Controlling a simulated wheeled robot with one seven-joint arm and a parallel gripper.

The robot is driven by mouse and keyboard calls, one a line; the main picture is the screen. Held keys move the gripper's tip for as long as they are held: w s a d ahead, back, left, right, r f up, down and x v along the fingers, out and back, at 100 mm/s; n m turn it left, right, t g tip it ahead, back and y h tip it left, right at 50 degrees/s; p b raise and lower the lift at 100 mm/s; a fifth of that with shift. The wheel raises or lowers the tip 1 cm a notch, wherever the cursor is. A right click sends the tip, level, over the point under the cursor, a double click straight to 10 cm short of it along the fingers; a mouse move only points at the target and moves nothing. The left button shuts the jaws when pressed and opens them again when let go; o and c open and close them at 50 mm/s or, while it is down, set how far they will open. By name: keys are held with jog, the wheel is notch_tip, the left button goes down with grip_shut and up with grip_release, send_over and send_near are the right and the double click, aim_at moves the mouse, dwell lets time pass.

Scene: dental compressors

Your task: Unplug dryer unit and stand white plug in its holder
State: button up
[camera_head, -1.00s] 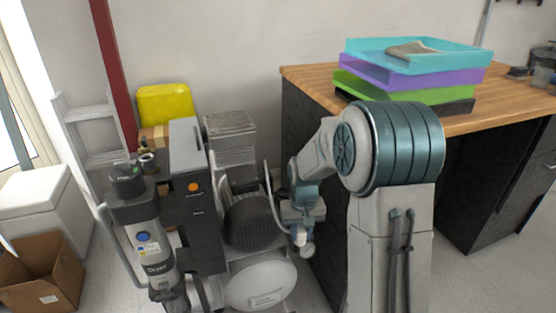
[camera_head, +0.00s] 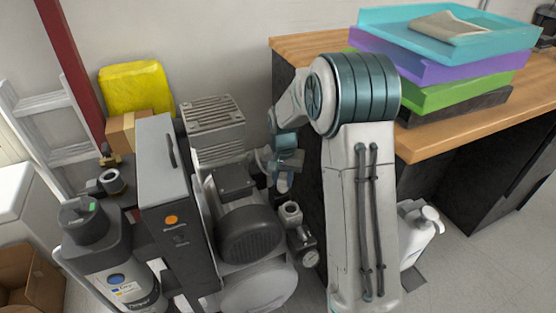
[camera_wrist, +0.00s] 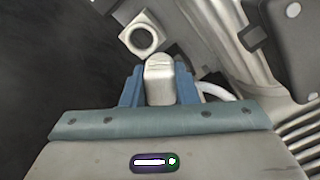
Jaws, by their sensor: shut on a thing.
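My gripper (camera_wrist: 159,88) has its blue fingers shut on a white plug (camera_wrist: 159,75). A white cord (camera_wrist: 213,90) shows just right of the fingers. In the head view my gripper (camera_head: 283,182) is above and right of the dark round motor (camera_head: 250,232); the plug is hard to make out there. A pale square block with a round hole (camera_wrist: 141,38) lies just beyond the plug in the wrist view and looks like the holder; the plug appears outside it.
A grey cabinet with an orange button (camera_head: 173,222) stands between dryer and motor. A round-topped fitting (camera_head: 291,210) and gauge (camera_head: 311,257) sit below my gripper. The wooden counter (camera_head: 440,146) with stacked trays (camera_head: 430,70) is right; a white jug (camera_head: 415,232) stands beside my arm.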

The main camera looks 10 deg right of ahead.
jog(key=w+m+p, duration=0.3)
jog(key=w+m, duration=0.4)
jog(key=m, duration=0.2)
jog(key=shift+f+b, duration=2.2)
jog(key=shift+f, duration=0.8)
jog(key=shift+f+b, duration=0.35)
jog(key=shift+f, duration=0.55)
jog(key=o, duration=1.1)
jog(key=shift+c, duration=0.2)
notch_tip(320, 180, up, 14)
jog(key=p, duration=0.4)
jog(key=shift+p, duration=0.3)
